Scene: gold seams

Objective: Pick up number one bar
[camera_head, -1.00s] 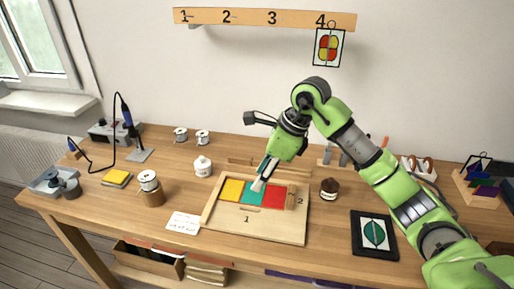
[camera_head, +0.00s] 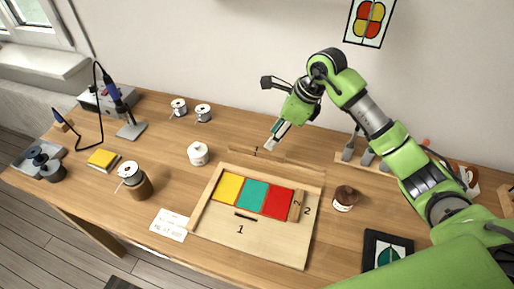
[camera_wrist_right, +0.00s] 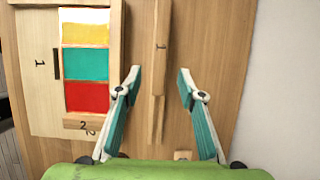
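The number one bar (camera_head: 254,150) is a light wooden strip marked 1. It lies on the table behind the wooden board (camera_head: 270,249). In the right wrist view the bar (camera_wrist_right: 161,40) runs lengthwise, just beyond and between the fingertips. My right gripper (camera_head: 272,143) is above the table near the bar's right part. In its wrist view the gripper (camera_wrist_right: 159,74) is open, with two separated fingers and nothing held. My left gripper is out of view.
Yellow, teal and red tiles lie on the board, with a bar marked 2 (camera_head: 295,206) beside the red one. A white pot (camera_head: 198,154) stands left of the bar, a brown-lidded jar (camera_head: 344,198) to the right. A soldering iron and spools stand further left.

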